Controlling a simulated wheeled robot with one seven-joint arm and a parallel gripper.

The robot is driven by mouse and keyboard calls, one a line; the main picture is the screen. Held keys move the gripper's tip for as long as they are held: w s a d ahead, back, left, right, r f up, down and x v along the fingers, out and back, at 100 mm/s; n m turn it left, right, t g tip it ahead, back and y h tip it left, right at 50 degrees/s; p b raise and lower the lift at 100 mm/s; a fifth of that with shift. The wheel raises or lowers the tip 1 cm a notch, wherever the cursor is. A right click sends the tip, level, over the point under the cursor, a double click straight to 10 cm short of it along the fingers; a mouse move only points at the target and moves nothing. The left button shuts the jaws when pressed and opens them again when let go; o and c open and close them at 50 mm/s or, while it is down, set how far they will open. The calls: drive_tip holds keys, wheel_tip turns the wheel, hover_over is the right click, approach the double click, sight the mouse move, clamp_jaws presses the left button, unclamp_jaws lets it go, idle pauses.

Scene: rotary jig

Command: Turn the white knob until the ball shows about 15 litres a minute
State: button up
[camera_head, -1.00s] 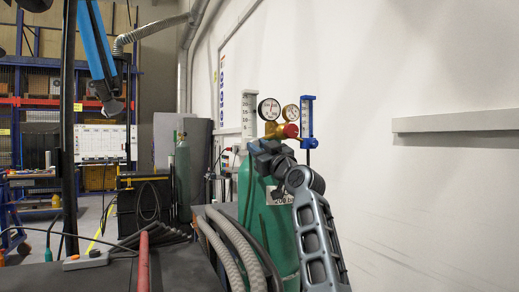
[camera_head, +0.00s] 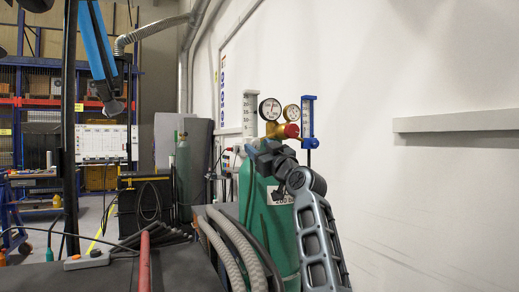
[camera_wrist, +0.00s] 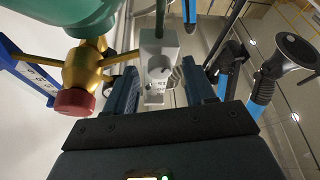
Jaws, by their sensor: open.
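My gripper (camera_wrist: 160,90) is open around this area, with no clear contact on either side. In the head view, my gripper (camera_head: 254,149) is just below the flowmeter and hides its lower part. I cannot make out the ball or its reading.
A brass regulator (camera_head: 275,130) with two round gauges and a red knob (camera_head: 291,131) is close to my gripper. A blue flowmeter (camera_head: 308,117) stands to its right. The wall is behind these. Grey hoses (camera_head: 228,250) run in front of the cylinder.

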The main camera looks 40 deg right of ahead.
drive_tip(key=b+v, duration=0.2)
drive_tip(key=v, duration=0.5)
drive_tip(key=shift+s+a+f, duration=0.1)
drive_tip(key=shift+s, duration=0.15)
idle(0.3)
